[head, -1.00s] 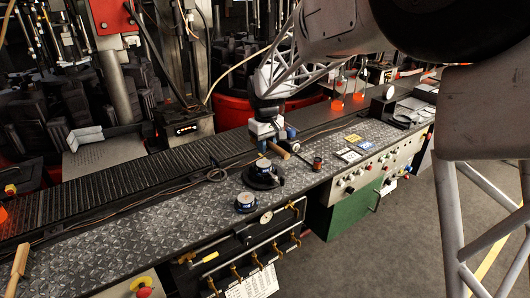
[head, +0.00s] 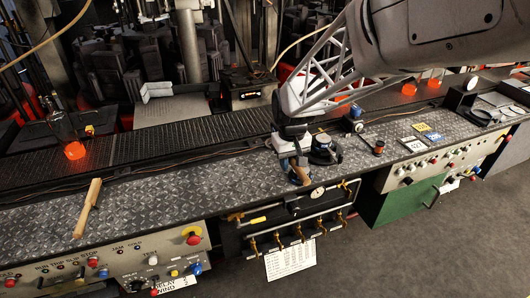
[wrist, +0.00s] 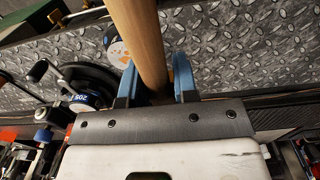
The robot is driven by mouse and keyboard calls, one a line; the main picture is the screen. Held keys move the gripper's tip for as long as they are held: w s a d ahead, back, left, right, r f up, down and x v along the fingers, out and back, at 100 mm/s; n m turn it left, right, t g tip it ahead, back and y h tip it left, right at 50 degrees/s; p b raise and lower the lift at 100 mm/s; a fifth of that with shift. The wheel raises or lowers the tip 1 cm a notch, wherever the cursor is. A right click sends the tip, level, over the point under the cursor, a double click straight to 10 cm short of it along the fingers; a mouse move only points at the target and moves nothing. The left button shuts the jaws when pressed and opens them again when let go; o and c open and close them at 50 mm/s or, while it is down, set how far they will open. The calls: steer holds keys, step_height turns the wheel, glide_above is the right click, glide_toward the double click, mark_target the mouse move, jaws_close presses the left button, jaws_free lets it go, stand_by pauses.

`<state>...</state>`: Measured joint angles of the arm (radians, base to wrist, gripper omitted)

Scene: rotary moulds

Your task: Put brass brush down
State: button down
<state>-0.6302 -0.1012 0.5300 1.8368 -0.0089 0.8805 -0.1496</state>
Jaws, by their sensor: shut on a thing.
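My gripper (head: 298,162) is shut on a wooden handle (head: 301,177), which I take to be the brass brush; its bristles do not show. In the wrist view the pale wooden handle (wrist: 141,38) runs between the blue fingers of my gripper (wrist: 157,80). The gripper is low over the diamond-plate bench top (head: 225,185), near its front edge. I cannot tell whether the brush touches the plate. A black round device (head: 326,152) with a blue-and-white top stands just right of the gripper.
A tool with a wooden handle (head: 88,205) lies on the bench at the left. A small dark cup-like piece (head: 378,149) and coloured plates (head: 422,127) sit to the right. A pressure gauge (head: 318,193) and pipes are below the front edge. Bench between gripper and left tool is clear.

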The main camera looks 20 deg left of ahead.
steer(key=s+a+f, duration=0.1)
steer(key=s+f, duration=0.1)
steer(key=s, duration=0.5)
steer(key=shift+s+f, duration=0.2)
steer(key=shift+f, duration=0.2)
steer(key=shift+a, duration=0.15)
glide_above(262, 167)
steer(key=shift+w+a+f, duration=0.1)
steer(key=shift+f, duration=0.65)
steer(key=shift+f, duration=1.8)
steer(key=shift+f, duration=0.1)
steer(key=c, duration=0.9)
jaws_free()
